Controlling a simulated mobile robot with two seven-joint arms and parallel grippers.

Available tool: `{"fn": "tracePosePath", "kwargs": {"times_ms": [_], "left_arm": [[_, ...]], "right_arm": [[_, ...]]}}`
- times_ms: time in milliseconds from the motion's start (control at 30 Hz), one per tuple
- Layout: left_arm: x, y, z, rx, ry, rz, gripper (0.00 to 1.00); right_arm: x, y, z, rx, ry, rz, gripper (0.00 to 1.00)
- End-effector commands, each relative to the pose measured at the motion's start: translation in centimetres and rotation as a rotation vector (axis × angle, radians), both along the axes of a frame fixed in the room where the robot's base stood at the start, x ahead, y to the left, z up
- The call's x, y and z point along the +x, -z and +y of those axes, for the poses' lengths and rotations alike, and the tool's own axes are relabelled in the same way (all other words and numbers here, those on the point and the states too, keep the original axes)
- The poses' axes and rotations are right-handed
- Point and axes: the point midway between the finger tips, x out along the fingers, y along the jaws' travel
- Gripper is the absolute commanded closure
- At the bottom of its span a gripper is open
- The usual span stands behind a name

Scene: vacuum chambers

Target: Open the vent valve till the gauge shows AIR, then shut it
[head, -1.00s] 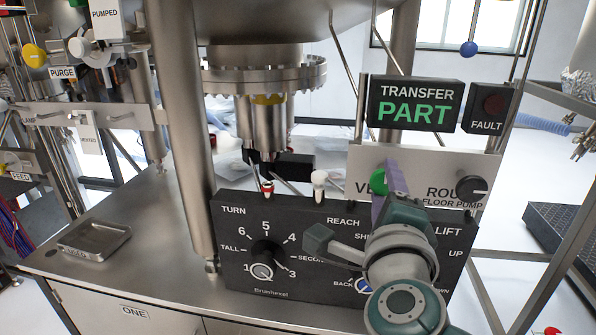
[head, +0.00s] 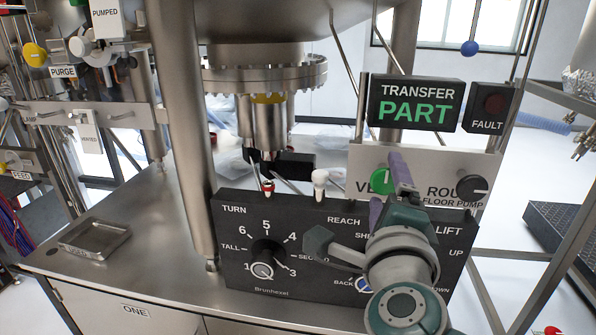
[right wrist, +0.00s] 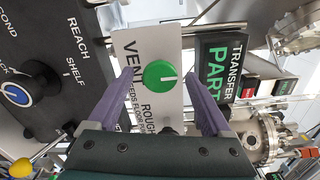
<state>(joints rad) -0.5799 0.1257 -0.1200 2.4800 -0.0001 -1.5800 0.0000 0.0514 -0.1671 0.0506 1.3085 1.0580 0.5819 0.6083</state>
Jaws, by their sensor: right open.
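The green vent knob (head: 381,182) sits on a pale panel (head: 430,160) marked VENT and ROUGH; its white mark shows in the right wrist view. In the right wrist view my open purple fingers (right wrist: 160,82) stand either side of the green knob (right wrist: 160,74), with visible gaps. My left gripper is not in view.
A black rough-valve knob (head: 472,187) is close on the right of the same panel. Below is a black control box (head: 245,225) with a dial and upright levers. The dark fault lamp (head: 490,108) is beside the display. An empty metal tray (head: 95,241) lies at left.

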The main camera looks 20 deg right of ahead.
Motion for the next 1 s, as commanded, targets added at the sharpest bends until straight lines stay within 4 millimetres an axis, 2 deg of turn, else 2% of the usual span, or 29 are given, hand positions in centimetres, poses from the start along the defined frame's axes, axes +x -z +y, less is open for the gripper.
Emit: {"fn": "tracePosePath", "kwargs": {"times_ms": [267,500,667,1000], "left_arm": [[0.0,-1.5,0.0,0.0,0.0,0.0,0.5],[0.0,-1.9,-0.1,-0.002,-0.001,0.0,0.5],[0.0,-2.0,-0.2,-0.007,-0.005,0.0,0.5],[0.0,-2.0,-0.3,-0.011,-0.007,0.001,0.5]], "right_arm": [[-4.3,-0.1,2.6,0.003,-0.001,0.005,0.17],[-7.5,0.0,4.6,0.002,-0.001,0.003,0.17],[-8.2,0.0,5.0,0.0,0.0,0.0,0.17],[-8.2,0.0,5.0,0.0,0.0,0.0,0.17]]}}
